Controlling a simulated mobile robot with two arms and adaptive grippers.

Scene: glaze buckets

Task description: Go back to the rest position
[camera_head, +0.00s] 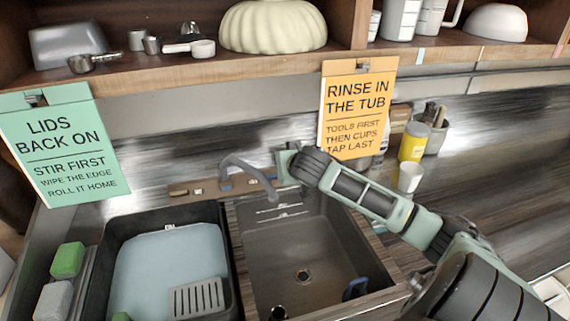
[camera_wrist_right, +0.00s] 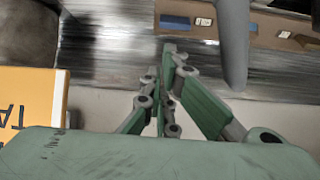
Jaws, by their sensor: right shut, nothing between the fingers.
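My right arm comes in from the right in the head view and reaches over the sink's back right corner. Its gripper (camera_head: 284,163) is beside the grey faucet (camera_head: 240,165) and partly hidden by my own wrist. In the right wrist view, the green fingers (camera_wrist_right: 175,52) are drawn together and hold nothing. The faucet (camera_wrist_right: 233,40) hangs close to their right in that view; I cannot tell whether they touch it. My left gripper is not in view.
The sink basin (camera_head: 300,252) lies below, with a dark tub of bluish liquid (camera_head: 110,265) to its left. The orange sign (camera_head: 358,112) hangs just above my right wrist. The right counter is mostly clear.

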